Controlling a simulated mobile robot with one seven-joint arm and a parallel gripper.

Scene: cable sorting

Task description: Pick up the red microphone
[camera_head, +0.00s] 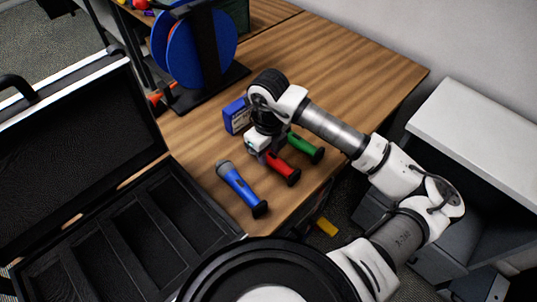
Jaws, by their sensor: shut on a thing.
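The red microphone (284,171) lies on the wooden table (353,62) between a blue microphone (239,186) on its left and a green microphone (306,148) on its right. My gripper (264,152) is over the upper end of the red microphone and shut on it. The gripper hides the microphone's head, and the fingertips are hard to make out. The red microphone's black base end shows, pointing toward the front edge. I cannot tell whether it is clear of the tabletop.
An open black case (151,178) with divided compartments stands at the left. A blue box (236,115) sits just behind my gripper, and a blue cable reel (217,45) stands at the back. A grey-white cabinet (478,125) is at the right. The table's right part is clear.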

